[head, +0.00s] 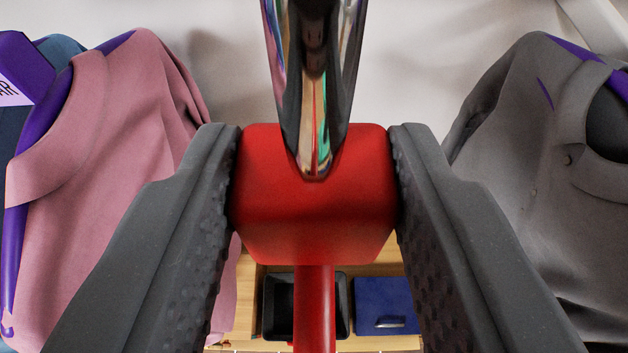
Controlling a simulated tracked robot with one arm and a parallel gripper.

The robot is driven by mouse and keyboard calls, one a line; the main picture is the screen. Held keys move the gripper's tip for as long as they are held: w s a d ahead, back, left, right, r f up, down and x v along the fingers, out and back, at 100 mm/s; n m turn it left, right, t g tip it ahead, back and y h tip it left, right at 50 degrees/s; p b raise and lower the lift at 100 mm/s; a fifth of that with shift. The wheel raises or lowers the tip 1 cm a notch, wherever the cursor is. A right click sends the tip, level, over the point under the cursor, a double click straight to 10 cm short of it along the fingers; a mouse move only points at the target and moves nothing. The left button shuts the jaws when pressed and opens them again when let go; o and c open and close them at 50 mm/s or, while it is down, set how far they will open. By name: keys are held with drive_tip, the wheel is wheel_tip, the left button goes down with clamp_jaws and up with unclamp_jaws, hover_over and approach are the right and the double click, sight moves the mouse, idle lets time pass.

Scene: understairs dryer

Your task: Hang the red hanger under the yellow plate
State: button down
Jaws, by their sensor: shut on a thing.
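My gripper (314,200) is shut on the red block of the red hanger (315,235), with one dark grey finger against each side. A red stem runs down from the block, between the fingers. A shiny chrome piece, which looks like the hanger's hook, meets the top of the block and widens toward the top edge of the picture. Its upper end is out of view, so I cannot tell whether it touches a rail. The yellow plate is not in view.
A pink shirt (115,170) on a purple hanger is at left, beside a purple plate (22,75) with partly cut-off letters. A grey shirt (530,180) hangs at right. Below are a wooden surface (383,262), a black tray (278,335) and a blue box (385,300).

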drive_tip(key=w+p, duration=0.2)
drive_tip(key=w, duration=0.1)
drive_tip(key=w+p, duration=0.2)
drive_tip(key=w, duration=0.2)
drive_tip(key=w+d+p, duration=0.1)
drive_tip(key=w+p, duration=0.2)
drive_tip(key=shift+w+r, duration=0.1)
drive_tip(key=shift+w, duration=0.05)
drive_tip(key=f+b, duration=0.3)
drive_tip(key=shift+s, duration=0.2)
drive_tip(key=shift+f, duration=0.1)
drive_tip(key=c, duration=1.1)
unclamp_jaws()
drive_tip(key=shift+o, duration=1.2)
drive_tip(key=shift+w+f, duration=0.1)
drive_tip(key=shift+w, duration=0.25)
drive_tip(key=shift+s, duration=0.15)
drive_tip(key=shift+s+a, duration=0.1)
